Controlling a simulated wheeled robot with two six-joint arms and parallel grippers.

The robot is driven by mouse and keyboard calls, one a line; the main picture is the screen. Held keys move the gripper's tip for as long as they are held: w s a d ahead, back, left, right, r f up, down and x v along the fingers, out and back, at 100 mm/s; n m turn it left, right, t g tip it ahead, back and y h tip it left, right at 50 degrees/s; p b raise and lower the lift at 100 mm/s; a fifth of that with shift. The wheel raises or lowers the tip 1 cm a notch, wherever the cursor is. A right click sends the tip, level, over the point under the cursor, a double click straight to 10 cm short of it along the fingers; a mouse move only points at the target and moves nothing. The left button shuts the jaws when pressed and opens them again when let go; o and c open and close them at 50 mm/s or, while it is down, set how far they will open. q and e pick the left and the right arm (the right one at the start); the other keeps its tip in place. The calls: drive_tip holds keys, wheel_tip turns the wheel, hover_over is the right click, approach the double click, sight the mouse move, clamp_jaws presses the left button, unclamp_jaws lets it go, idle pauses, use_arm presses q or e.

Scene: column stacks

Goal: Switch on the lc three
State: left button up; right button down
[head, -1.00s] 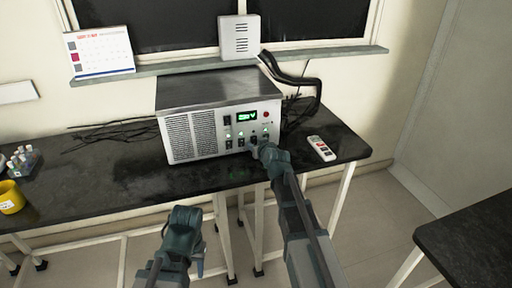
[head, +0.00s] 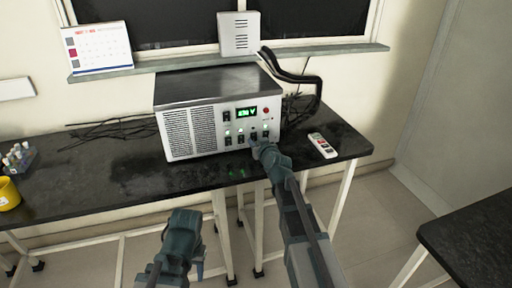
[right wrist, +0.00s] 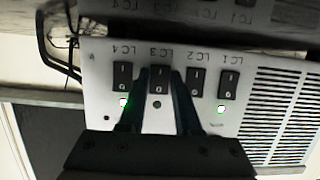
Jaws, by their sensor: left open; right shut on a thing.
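The grey and silver power unit (head: 190,133) stands on the black bench with a lit green display (head: 245,113). The right wrist view shows its panel upside down, with a row of black rocker switches labelled LC1 to LC4. The LC3 switch (right wrist: 158,80) is between the fingers of my right gripper (right wrist: 160,76), which is shut on it. The small lamp by LC3 (right wrist: 157,104) is dark. The lamps by LC4 (right wrist: 124,102) and LC1 (right wrist: 220,109) glow green; the LC2 lamp is not clearly visible. My left gripper (head: 184,217) is open and empty, low in front of the bench.
A white remote-like device (head: 323,145) lies on the bench right of the unit. Black cables (head: 305,85) run behind it. A yellow cup (head: 8,193) and a rack of small bottles (head: 18,158) are at the far left.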

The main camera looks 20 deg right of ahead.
drive_tip(key=shift+f+t+b, duration=0.35)
drive_tip(key=shift+t+b, duration=0.35)
drive_tip(key=shift+b, duration=0.2)
use_arm(q)
wheel_tip(320, 180, down, 4)
drive_tip(key=shift+r, duration=0.25)
use_arm(e)
drive_tip(key=shift+r, duration=0.15)
drive_tip(key=c, duration=0.9)
unclamp_jaws()
drive_tip(key=shift+s, duration=0.1)
